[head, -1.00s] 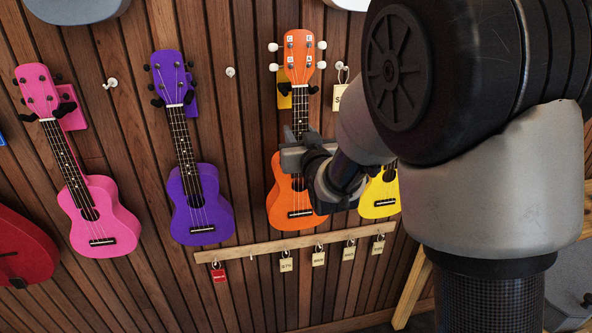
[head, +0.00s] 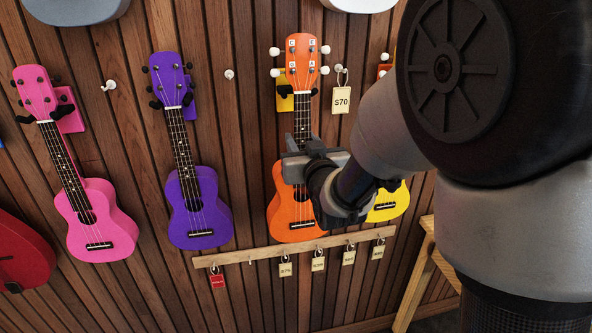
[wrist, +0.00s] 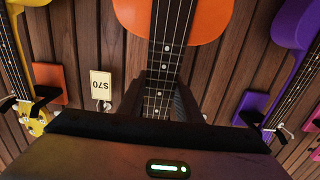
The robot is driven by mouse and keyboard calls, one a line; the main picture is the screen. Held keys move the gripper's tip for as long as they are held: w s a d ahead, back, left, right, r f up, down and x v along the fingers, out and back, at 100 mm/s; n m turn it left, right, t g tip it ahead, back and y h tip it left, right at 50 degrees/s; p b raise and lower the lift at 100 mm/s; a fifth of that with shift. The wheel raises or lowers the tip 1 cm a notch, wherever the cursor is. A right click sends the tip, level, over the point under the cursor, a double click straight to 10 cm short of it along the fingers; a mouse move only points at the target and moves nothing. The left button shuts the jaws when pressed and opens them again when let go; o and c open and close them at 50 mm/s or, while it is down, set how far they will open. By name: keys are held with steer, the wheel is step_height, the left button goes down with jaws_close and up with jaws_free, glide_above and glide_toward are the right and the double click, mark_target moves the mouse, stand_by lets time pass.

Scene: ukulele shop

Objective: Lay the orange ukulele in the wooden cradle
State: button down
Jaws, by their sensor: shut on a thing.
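The orange ukulele (head: 285,215) is upright in front of the slatted wall, headstock up, with white pegs. A yellow wall hanger (head: 284,102) shows behind its neck; I cannot tell whether the ukulele still touches it. My gripper (head: 297,165) is shut on the neck just above the body. In the wrist view the fingers (wrist: 164,98) flank the fretted neck, and the orange body (wrist: 172,20) shows beyond them. I cannot make out the wooden cradle in these views.
A purple ukulele (head: 199,208) and a pink one (head: 97,222) hang to the left. A yellow one (head: 390,205) is close on the right, partly behind my arm. A wooden rail with tags (head: 225,259) runs below. A wooden frame (head: 418,285) stands lower right.

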steer(key=shift+b+v, duration=1.1)
steer(key=shift+v, duration=1.9)
steer(key=shift+d, duration=0.1)
